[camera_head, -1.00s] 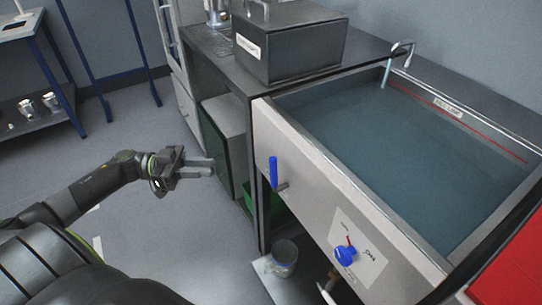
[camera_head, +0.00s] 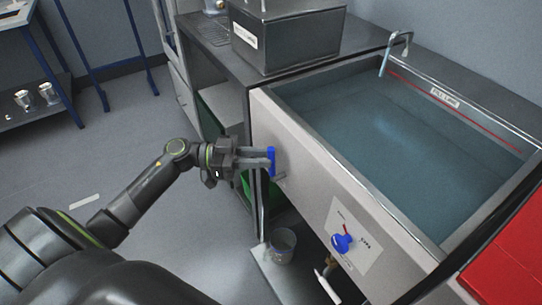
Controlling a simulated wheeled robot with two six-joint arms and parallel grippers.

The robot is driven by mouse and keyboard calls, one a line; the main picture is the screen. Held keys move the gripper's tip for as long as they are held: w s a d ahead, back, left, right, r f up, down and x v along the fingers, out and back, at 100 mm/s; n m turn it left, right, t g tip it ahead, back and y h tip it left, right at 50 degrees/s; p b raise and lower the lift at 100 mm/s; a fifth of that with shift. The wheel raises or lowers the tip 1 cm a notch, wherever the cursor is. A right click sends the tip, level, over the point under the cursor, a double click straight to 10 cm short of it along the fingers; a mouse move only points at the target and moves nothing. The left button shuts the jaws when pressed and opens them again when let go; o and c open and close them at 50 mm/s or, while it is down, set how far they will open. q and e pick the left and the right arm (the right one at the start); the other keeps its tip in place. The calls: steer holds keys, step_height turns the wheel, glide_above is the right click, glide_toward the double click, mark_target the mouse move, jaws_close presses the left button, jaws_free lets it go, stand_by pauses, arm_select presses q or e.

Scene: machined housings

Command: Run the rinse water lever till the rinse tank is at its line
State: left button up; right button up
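The rinse tank (camera_head: 262,121) is a wide grey sink filled with bluish water (camera_head: 385,140). A red line (camera_head: 450,107) runs along its back wall, and the water surface lies below it. A blue upright lever (camera_head: 271,162) is on the tank's front panel at the left. A blue knob (camera_head: 342,243) sits on a white dial label lower right on that panel. My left gripper (camera_head: 268,157) is open, its two fingers pointing right with the tips at the blue lever. Whether they touch it I cannot tell. My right gripper is not in view.
A thin spout (camera_head: 386,62) hangs over the tank's back left corner. A dark lidded box (camera_head: 290,45) stands on the counter left of the tank. A glass jar (camera_head: 282,245) is on the shelf below. A red panel (camera_head: 505,262) is at the right edge.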

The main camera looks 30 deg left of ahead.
arm_select(q)
steer(key=shift+x, duration=1.4)
jaws_close()
